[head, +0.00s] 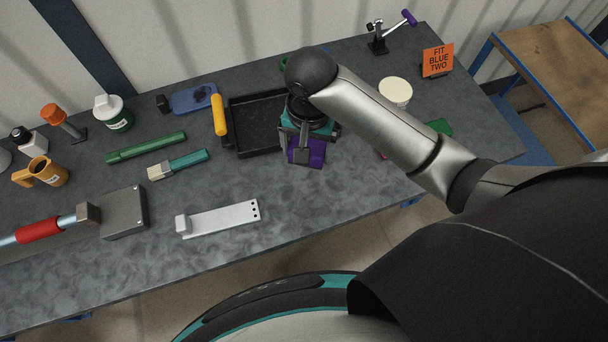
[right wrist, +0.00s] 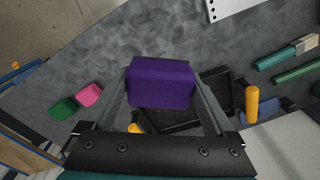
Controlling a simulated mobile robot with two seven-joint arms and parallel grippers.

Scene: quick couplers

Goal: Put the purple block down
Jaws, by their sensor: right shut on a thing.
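The purple block (head: 316,150) is between the jaws of my right gripper (head: 304,148), at the right front corner of the black tray (head: 256,148). In the right wrist view the purple block (right wrist: 160,85) fills the space between the two fingers, and my right gripper (right wrist: 160,76) is shut on it. The tray (right wrist: 172,127) shows behind the block, partly hidden by it and by the gripper. I cannot tell how high the block is above the table. My left gripper is not in view.
A pink block (right wrist: 89,95) and a green block (right wrist: 64,108) lie apart on the table. A metal bracket plate (head: 222,218) lies in front of the tray. The sign (head: 437,61) reads "FIT BLUE TWO". The tabletop front of the purple block is bare.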

